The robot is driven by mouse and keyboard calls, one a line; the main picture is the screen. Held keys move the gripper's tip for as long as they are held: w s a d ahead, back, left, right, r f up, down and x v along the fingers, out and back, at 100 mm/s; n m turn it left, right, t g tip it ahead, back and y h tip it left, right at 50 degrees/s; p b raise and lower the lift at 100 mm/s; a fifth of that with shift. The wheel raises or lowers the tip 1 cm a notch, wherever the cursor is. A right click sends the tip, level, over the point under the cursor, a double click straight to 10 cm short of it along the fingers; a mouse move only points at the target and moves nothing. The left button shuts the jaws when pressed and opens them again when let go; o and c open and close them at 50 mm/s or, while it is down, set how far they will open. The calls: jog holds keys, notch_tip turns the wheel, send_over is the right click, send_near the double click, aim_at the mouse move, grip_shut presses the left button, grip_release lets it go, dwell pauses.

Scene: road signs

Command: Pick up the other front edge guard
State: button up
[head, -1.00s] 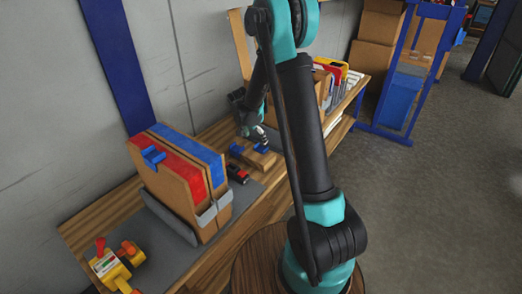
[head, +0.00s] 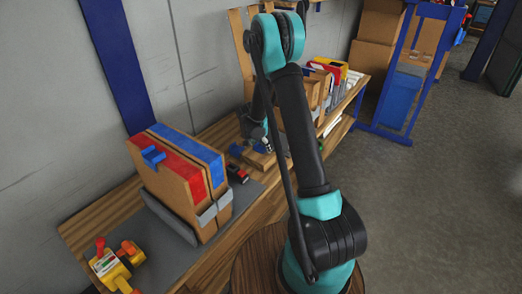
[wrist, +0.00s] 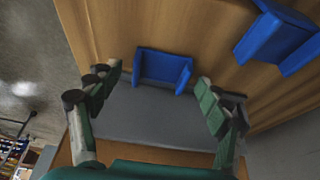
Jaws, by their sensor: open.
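Two blue edge guards show in the wrist view. One blue guard (wrist: 163,68) lies ahead of my open gripper (wrist: 158,84), between the lines of its two green-padded fingers, with nothing held. The other blue guard (wrist: 278,38) is at the upper right, outside the fingers, and looks larger. In the head view my gripper (head: 257,136) is low over the bench by small blue pieces (head: 236,151), partly hidden by my arm.
The box with red and blue straps stands on a grey mat (head: 160,240) on the wooden bench (head: 85,230). A yellow tape dispenser (head: 113,264) is at the near left. A small red and black item (head: 237,173) lies beside the box. Cartons and folders (head: 325,75) stand behind my arm.

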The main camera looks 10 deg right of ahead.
jog(key=c, duration=1.2)
jog(key=shift+c, duration=0.2)
jog(key=shift+r, duration=0.1)
